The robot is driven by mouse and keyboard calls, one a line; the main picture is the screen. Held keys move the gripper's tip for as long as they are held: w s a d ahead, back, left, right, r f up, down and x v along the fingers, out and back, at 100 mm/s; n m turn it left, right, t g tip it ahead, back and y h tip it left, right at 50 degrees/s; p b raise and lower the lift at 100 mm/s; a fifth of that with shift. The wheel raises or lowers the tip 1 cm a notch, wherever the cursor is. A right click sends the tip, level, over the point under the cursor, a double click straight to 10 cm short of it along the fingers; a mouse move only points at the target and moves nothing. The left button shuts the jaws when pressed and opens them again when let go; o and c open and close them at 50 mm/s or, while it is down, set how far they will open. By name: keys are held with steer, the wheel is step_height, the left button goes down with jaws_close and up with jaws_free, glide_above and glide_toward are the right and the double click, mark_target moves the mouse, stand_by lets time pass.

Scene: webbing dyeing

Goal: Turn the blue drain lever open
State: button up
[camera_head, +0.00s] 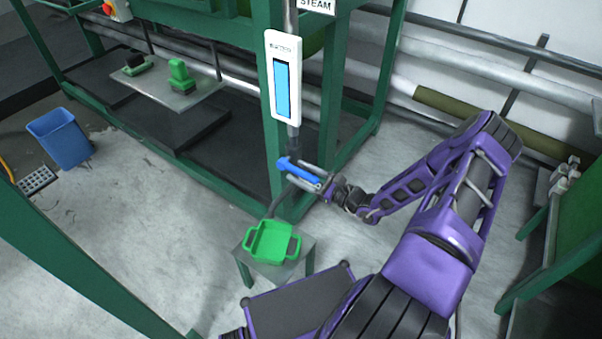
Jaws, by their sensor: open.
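The blue drain lever (297,171) sits low on the vertical pipe at the green frame post, below a white sight gauge. It slants slightly down to the right. My gripper (308,177) is at the lever's right part, with its fingers on either side of it or very close to it. The jaws are open. I cannot tell whether a finger touches the lever. The wrist hides what lies behind the lever's right end.
The white gauge (284,78) with a blue column hangs above the lever. A green tray (271,242) stands on a small table (305,244) below. A blue bin (60,138) is at the left. Green posts (275,150) frame the area. Open concrete floor lies left of the small table.

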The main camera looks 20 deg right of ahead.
jaws_close()
stand_by(0.3)
stand_by(1.2)
